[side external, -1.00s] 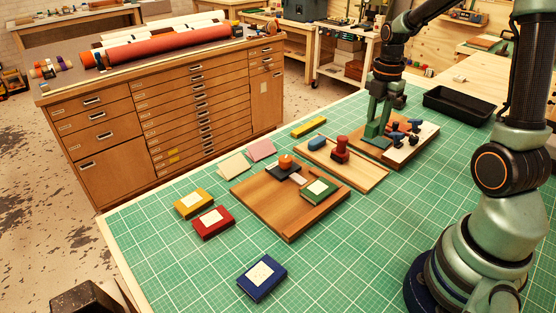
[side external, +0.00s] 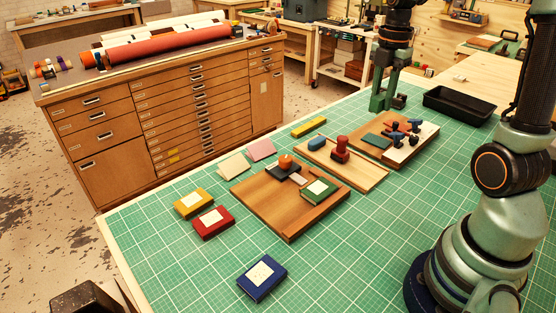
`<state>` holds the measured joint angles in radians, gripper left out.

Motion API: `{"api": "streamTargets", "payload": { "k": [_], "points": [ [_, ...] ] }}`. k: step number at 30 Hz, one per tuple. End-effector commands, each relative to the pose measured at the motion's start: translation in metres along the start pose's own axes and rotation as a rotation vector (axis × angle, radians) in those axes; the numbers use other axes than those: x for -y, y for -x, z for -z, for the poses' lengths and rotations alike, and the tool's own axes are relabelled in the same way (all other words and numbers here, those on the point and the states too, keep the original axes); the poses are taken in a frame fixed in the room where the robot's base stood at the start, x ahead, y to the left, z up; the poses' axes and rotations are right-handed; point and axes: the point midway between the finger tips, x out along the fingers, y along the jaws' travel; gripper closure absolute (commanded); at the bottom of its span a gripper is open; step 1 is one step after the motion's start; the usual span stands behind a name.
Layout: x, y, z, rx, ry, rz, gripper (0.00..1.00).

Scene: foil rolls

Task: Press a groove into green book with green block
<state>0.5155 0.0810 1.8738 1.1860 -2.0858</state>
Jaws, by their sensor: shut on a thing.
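The green book (side external: 320,190), with a pale label on its cover, lies flat on the right part of a wooden board (side external: 270,218). My gripper (side external: 385,103) is in the upper right. It is shut on the green block (side external: 379,102), whose outline is hard to separate from my greenish fingers. Block and gripper are in the air above the back of another wooden tool board, well apart from the green book.
The tool board (side external: 414,153) carries a dark green pad (side external: 377,142) and several dark-handled tools. A red stamp (side external: 340,150) stands on a middle board. Yellow (side external: 193,203), red (side external: 213,222) and blue (side external: 262,277) books lie around. A black tray (side external: 458,105) is at right.

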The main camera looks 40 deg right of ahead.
Motion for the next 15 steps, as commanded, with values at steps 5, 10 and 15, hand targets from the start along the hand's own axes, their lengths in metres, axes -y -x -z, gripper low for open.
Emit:
{"api": "streamTargets", "payload": {
  "k": [5, 10, 15],
  "points": [
    [-0.010, -0.022, 0.023, -0.003, 0.007, 0.006, 1.00],
    [-0.023, -0.062, 0.069, -0.003, 0.010, 0.008, 1.00],
    [-0.026, -0.097, 0.112, -0.001, 0.008, 0.006, 1.00]
  ]
}}
